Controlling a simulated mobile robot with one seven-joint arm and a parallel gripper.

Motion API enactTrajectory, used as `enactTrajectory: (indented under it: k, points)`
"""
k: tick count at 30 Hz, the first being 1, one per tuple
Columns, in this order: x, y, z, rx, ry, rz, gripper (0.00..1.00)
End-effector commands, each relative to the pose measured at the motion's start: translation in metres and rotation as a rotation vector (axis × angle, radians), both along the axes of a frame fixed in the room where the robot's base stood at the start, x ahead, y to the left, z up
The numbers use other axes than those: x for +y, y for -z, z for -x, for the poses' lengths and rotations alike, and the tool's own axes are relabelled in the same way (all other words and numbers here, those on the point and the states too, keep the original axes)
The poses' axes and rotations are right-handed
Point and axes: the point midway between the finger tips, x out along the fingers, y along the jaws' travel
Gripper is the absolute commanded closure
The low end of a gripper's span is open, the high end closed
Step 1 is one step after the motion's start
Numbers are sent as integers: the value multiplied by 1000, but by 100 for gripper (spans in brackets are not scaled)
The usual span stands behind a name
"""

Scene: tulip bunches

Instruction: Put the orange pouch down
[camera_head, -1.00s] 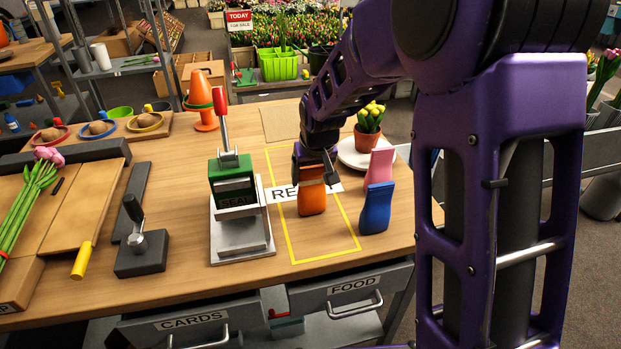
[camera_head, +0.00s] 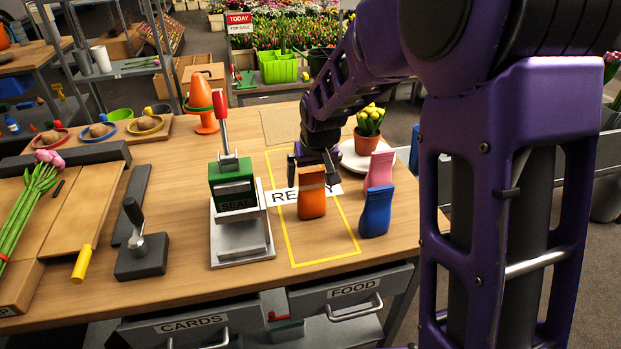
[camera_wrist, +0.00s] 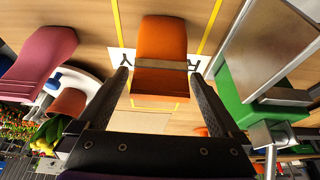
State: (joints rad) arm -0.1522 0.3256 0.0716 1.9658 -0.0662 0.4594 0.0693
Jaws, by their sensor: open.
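The orange pouch (camera_head: 312,199) stands upright on the table inside the yellow outline (camera_head: 347,226), over the white label strip (camera_head: 283,194). It also shows in the wrist view (camera_wrist: 162,45), with a tan band across it. My gripper (camera_head: 313,160) is just behind the pouch in the head view. In the wrist view my gripper (camera_wrist: 163,85) is open, with one dark finger on each side of the pouch's near end and gaps between fingers and pouch.
A blue pouch (camera_head: 376,211) and a pink pouch (camera_head: 380,169) stand close on the right. A green sealing press (camera_head: 232,187) stands on the left. A potted yellow tulip (camera_head: 368,129) is on a white plate behind. The front of the yellow outline is clear.

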Motion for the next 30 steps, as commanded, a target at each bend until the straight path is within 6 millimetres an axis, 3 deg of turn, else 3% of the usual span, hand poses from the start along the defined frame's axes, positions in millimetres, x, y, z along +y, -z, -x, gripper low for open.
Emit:
enactTrajectory:
  k: [6,13,18,30]
  points:
    - [-3,-49,17,-7,0,-1,0]
    - [-7,-85,34,-3,0,-1,0]
    - [-8,-97,39,-1,0,0,0]
    - [-9,-101,38,-9,0,3,0]
